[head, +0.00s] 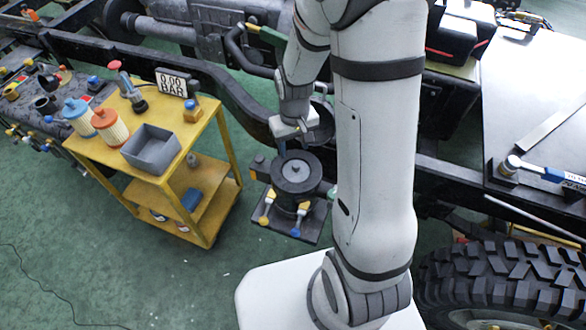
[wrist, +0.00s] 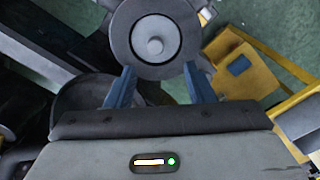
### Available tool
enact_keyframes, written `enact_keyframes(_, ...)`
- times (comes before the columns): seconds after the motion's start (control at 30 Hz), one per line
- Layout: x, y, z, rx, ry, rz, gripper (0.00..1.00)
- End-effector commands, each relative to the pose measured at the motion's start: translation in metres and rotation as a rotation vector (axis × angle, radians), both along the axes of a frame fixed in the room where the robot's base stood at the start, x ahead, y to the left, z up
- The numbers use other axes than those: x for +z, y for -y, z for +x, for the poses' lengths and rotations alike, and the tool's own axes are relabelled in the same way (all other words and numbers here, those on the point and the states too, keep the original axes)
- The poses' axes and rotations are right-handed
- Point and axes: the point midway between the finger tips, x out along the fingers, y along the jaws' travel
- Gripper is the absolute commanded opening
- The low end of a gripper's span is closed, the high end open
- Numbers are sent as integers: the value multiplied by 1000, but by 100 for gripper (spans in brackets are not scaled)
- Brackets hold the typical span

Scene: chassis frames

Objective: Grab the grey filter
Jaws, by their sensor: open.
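A dark grey round part with a paler knob at its centre (head: 295,172) sits on a small stand beside the chassis rail; it may be the grey filter, but I cannot tell for sure. In the wrist view the same disc (wrist: 122,38) lies just beyond the fingertips, roughly centred between them. My gripper (wrist: 160,78) is open, with its two blue fingers apart and nothing held between them. In the head view my gripper (head: 293,126) hangs just behind and above the round part, partly hidden by my own wrist.
Yellow-and-blue valves (head: 268,207) flank the stand. The chassis rail (head: 235,100) runs close behind. A tyre (head: 500,280) lies at right.

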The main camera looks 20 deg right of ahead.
Motion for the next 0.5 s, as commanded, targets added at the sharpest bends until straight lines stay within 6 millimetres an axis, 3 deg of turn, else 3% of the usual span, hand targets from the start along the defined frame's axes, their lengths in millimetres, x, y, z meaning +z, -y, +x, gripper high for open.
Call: enact_keyframes(0.5,-61,6,0,3,-12,0,48)
